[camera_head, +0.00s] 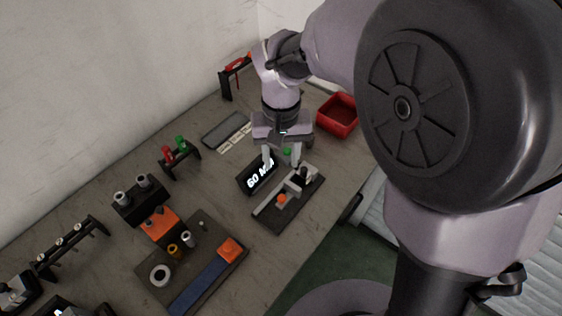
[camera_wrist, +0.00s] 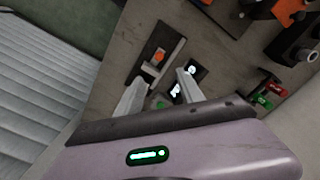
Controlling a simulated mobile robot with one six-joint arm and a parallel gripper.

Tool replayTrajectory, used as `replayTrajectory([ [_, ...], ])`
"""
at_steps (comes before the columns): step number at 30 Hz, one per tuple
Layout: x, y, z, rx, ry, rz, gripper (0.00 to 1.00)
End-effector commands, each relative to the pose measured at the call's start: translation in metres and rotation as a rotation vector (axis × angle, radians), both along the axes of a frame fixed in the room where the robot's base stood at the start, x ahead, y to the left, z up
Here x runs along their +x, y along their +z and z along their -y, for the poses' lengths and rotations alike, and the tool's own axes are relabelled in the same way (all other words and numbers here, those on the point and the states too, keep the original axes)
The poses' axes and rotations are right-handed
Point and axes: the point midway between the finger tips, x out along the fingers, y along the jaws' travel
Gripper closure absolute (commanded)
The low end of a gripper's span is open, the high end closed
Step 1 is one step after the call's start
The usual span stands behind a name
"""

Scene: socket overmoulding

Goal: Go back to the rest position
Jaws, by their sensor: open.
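My gripper (camera_head: 283,160) hangs fingers-down over the bench, above the area between the black display and the dark fixture plate. In the wrist view its two fingers (camera_wrist: 158,97) are spread apart with nothing between them. The display (camera_head: 259,178) shows "GO" and further letters that a finger partly hides. The fixture plate (camera_head: 272,222) carries a grey bar, an orange knob (camera_head: 281,199) and a dark upright part (camera_head: 303,174); the orange knob also shows in the wrist view (camera_wrist: 159,55). A green button (camera_head: 287,152) shows just behind the fingers.
A red bin (camera_head: 337,116) stands at the back right. A rack with red and green pieces (camera_head: 180,151), an orange block (camera_head: 160,226) and a plate with a blue strip (camera_head: 199,286) lie to the left. A grey tray (camera_head: 226,130) lies near the wall. The bench edge is at right.

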Motion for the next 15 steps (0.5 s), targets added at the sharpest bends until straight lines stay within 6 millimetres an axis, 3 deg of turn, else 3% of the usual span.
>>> replayTrajectory([
  [12,0.0,0.001,0.0,0.001,-0.001,0.002,0.55],
  [15,-0.009,0.02,0.015,0.032,-0.048,0.042,0.55],
])
